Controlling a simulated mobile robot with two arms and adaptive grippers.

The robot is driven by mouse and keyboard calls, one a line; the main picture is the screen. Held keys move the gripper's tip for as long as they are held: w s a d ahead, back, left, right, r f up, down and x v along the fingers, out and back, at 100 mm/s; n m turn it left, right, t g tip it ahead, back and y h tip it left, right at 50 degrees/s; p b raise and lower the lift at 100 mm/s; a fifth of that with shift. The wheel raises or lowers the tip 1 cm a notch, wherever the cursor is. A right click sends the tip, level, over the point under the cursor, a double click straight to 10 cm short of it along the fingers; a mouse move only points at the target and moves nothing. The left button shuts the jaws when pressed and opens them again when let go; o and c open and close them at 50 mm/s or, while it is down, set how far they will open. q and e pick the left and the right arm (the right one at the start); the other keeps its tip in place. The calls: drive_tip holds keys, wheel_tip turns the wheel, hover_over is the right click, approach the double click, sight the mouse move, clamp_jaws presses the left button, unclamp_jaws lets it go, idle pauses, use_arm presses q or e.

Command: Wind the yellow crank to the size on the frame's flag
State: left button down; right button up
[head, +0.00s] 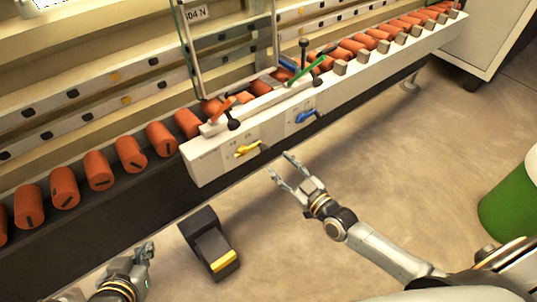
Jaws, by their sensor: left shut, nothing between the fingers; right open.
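The yellow crank (247,149) sits on the front of the pale machine panel (205,166). My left gripper (147,250) is shut and empty at the lower left, well away from the panel.
A blue crank (306,116) is on the same panel, right of the yellow one. Orange rollers (131,154) line the machine on both sides. A black pedal (211,245) with a yellow edge stands on the floor.

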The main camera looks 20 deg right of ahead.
sight(267, 152)
drive_tip(key=b+x, duration=0.1)
drive_tip(key=x, duration=0.4)
drive_tip(key=shift+w, duration=0.1)
use_arm(q)
drive_tip(key=w+d+r+t+h, duration=0.1)
drive_tip(key=w+d+r+t, duration=0.1)
drive_tip(key=w+r+t, duration=0.2)
drive_tip(key=shift+w+r, duration=0.2)
drive_tip(key=shift+r, duration=0.65)
use_arm(e)
drive_tip(key=shift+w+a, duration=0.25)
drive_tip(key=shift+w, duration=0.3)
clamp_jaws()
